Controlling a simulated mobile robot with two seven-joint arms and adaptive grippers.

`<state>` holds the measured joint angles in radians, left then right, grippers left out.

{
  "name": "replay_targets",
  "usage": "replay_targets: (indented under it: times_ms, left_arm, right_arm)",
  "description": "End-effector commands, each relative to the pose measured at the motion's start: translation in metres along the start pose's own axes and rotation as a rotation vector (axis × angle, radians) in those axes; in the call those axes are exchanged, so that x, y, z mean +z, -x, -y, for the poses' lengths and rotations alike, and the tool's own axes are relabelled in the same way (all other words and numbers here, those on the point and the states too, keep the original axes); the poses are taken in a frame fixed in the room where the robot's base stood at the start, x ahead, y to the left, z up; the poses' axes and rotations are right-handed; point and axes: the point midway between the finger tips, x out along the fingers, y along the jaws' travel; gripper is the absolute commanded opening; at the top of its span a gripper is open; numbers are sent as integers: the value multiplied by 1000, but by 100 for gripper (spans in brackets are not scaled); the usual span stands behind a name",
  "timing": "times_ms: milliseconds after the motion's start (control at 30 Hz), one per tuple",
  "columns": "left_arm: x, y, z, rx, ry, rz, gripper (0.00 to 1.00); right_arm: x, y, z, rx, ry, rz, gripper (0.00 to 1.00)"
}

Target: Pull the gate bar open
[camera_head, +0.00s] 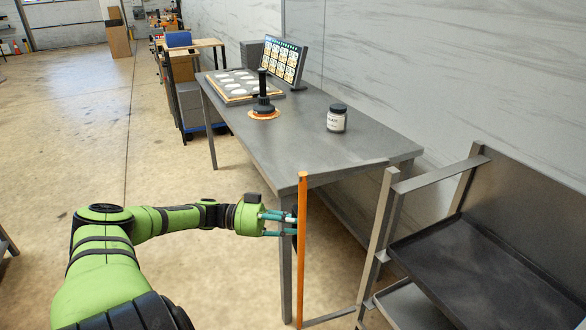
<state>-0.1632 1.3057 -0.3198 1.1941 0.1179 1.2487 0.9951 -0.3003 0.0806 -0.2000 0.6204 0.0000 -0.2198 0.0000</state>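The gate bar is an upright orange bar (302,250) left of the grey rack. A grey rail joins its top to the rack, and another grey piece runs from its foot. My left gripper (292,226) is at about the bar's mid-height, just to its left. Its teal fingers point right and stand apart, with the dark tips close to the bar. The bar hides part of the tips, so I cannot tell whether they touch it. My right gripper is not in view.
The grey rack (480,265) with dark trays stands at the right. Behind the bar is a grey table (290,145) carrying a jar (337,118), a black upright tool (264,97), a board of pale pieces (236,86) and a screen (284,62).

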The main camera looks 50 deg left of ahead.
Motion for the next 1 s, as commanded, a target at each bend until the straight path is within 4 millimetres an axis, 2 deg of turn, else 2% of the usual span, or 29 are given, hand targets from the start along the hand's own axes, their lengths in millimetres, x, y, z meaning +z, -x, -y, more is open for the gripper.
replay_targets:
  times_ms: [333,367,400,433,800,867,1000]
  left_arm:
    - [0,0,1,-4,-2,2,0]
    - [0,0,1,-4,-2,2,27]
    - [0,0,1,-3,-2,2,43]
    - [0,0,1,-3,-2,2,49]
    - [0,3,1,-2,-1,3,49]
    - [1,8,1,-2,0,4,49]
    - [1,31,1,-5,0,7,49]
  right_arm:
    - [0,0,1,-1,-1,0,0]
    - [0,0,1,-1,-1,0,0]
    - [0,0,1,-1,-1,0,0]
    - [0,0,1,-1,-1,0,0]
    - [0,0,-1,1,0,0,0]
    - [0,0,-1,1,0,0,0]
    - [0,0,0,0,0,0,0]
